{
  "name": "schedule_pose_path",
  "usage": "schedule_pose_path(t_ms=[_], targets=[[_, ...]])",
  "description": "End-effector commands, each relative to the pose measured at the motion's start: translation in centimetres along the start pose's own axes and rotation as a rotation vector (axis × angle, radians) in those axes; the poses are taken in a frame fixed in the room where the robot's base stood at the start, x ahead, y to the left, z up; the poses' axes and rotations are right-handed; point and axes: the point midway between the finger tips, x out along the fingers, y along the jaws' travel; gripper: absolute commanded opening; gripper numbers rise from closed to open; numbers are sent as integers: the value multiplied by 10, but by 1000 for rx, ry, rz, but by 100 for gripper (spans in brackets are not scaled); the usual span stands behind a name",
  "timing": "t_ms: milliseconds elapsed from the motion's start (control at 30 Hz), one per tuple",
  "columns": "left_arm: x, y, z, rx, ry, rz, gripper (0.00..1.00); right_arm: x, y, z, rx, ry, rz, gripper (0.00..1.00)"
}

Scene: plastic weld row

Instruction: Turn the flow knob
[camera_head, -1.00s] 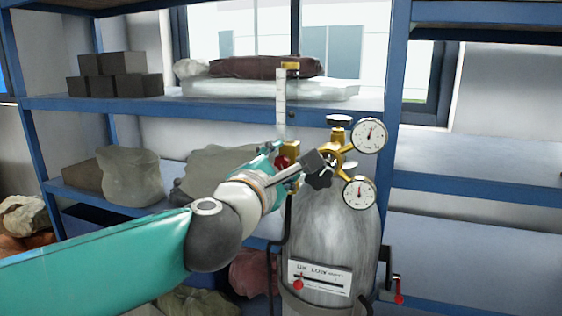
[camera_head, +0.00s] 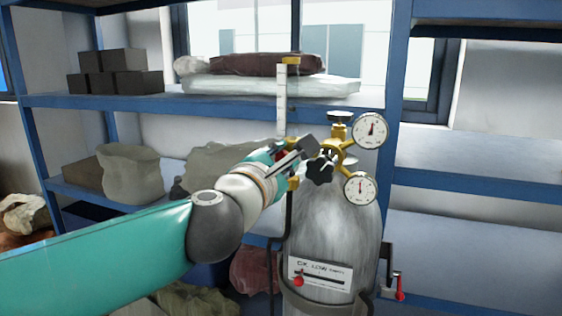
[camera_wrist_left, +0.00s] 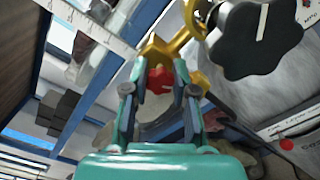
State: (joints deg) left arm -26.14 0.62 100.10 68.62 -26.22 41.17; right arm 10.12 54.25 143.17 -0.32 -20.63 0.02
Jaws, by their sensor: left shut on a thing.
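The red flow knob (camera_wrist_left: 159,80) sits between the two fingers of my left gripper (camera_wrist_left: 160,74) in the left wrist view. The gripper is shut on it. In the head view my left gripper (camera_head: 290,157) covers most of the knob at the foot of the clear flow tube (camera_head: 282,105). A larger black knob (camera_wrist_left: 253,40) with a white line stands close to the right of the gripper in the wrist view. It also shows in the head view (camera_head: 320,169). My right gripper is not in view.
Two round gauges (camera_head: 370,131) and (camera_head: 360,188) on a brass regulator (camera_head: 338,132) are just right of the gripper. A grey gas cylinder (camera_head: 335,230) stands below. Blue shelves (camera_head: 150,103) carry dark blocks (camera_head: 118,72) and sacks (camera_head: 128,172).

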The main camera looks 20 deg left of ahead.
Motion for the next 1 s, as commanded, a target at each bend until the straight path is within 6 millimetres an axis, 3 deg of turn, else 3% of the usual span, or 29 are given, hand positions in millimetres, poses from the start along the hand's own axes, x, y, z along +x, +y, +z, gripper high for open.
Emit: schedule_pose_path(t_ms=[133,167,300,667,867,1000], targets=[[0,-3,0,3,1,-7,0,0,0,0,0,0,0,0],[0,-3,0,3,1,-8,31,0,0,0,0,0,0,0],[0,-3,0,3,1,-7,52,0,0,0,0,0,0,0],[-3,-1,0,3,0,-4,52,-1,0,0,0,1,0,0],[-27,-1,1,1,-3,-4,52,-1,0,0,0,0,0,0],[-55,-1,1,1,-4,-4,52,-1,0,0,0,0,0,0]])
